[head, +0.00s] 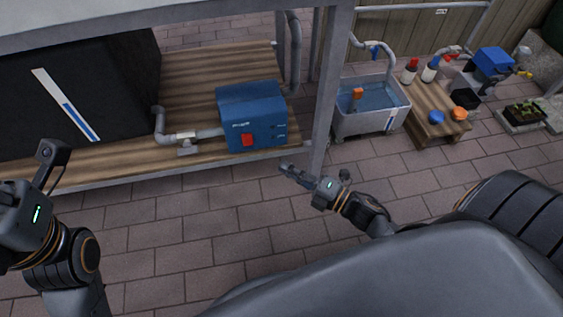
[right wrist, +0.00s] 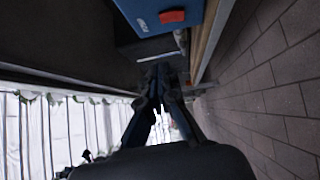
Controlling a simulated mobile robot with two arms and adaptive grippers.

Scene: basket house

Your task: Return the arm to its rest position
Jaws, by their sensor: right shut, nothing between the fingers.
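My right gripper (head: 286,168) is shut and empty. It hangs over the brick paving, in front of the wooden shelf and just below the blue box in the head view. In the right wrist view its two dark fingers (right wrist: 161,76) come together at the tips with nothing between them. My left arm is at the left edge of the head view, with its wrist (head: 35,215) showing. The fingertips of my left gripper are not clear there, so I cannot see whether it is open.
A blue box (head: 252,118) with a red switch and grey pipe sits on the wooden shelf (head: 200,82). A metal post (head: 322,100) stands beside it. A water tub (head: 358,123) and a low wooden table (head: 420,108) with bottles are farther right. The paving (head: 190,240) is clear.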

